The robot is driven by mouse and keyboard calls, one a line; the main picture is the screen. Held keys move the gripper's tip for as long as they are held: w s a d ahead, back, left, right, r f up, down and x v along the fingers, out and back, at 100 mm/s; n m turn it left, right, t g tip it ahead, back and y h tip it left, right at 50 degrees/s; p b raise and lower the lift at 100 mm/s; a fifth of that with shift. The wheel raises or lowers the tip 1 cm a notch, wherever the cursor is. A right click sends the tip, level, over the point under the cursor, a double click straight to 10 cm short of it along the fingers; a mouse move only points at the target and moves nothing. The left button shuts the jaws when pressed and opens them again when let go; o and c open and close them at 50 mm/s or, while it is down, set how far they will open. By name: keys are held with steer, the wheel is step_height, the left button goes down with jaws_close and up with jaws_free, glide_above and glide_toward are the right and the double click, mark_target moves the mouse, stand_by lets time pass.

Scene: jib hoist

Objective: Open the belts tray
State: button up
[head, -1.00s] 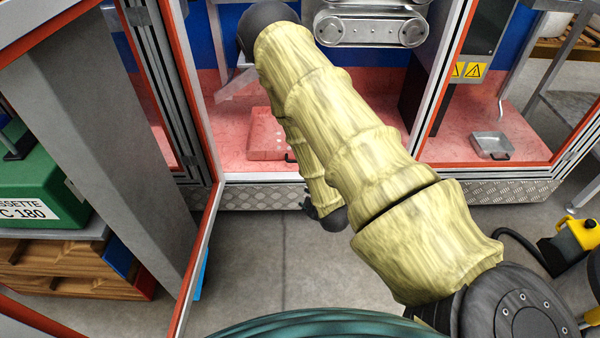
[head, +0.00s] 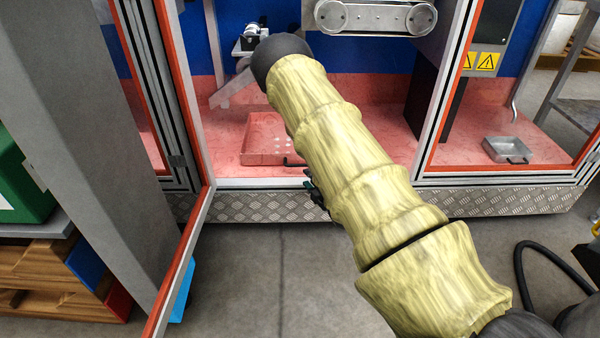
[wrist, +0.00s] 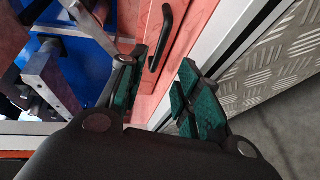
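A shallow red tray (head: 262,157) with several small pale pieces in it sits on the red floor of the machine cabinet in the head view. I take it for the belts tray, though I see no label. Its black handle (head: 293,163) is on its front side, close to my arm. In the wrist view the handle (wrist: 162,38) stands on the red front wall, just beyond my gripper (wrist: 164,72). The two teal-padded fingers are apart, with nothing between them. In the head view my gripper is mostly hidden behind my sleeved forearm; a bit of it shows beside the cabinet sill.
A metal tray (head: 506,149) with a black handle lies in the right bay. An open red-edged door (head: 187,240) stands at left. The cabinet's sill and tread-plate front (head: 250,207) run below the opening, close to my gripper. A belt unit (head: 375,17) hangs above.

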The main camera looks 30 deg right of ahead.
mark_target(300, 165)
steer(key=b+x, duration=0.4)
steer(key=x, duration=0.5)
steer(key=shift+w+f, duration=0.1)
steer(key=shift+w, duration=0.3)
steer(key=shift+w+d+b, duration=0.15)
steer(key=shift+w+b, duration=0.2)
steer(key=shift+w, duration=0.15)
steer(key=shift+c, duration=0.4)
jaws_close()
